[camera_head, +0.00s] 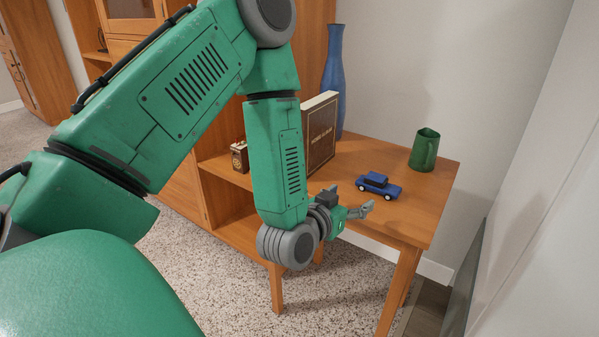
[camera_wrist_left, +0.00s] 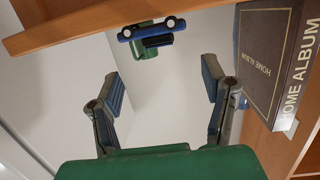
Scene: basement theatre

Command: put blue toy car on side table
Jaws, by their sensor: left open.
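The blue toy car (camera_head: 378,186) stands on its wheels on the wooden side table (camera_head: 425,195), near the middle of its top. It also shows at the top of the left wrist view (camera_wrist_left: 152,28), upside down, beyond the fingers. My left gripper (camera_head: 352,200) is open and empty, by the table's front edge. Its fingers point toward the car's side but are apart from it. The open fingers frame empty space in the left wrist view (camera_wrist_left: 165,92). My right gripper is in neither view.
A green mug (camera_head: 424,150) stands on the table's right back part. An upright "Home Album" book (camera_head: 321,135) and a tall blue vase (camera_head: 333,80) stand at the left back. A small brown box (camera_head: 240,156) is left of my forearm. The table's right front is clear.

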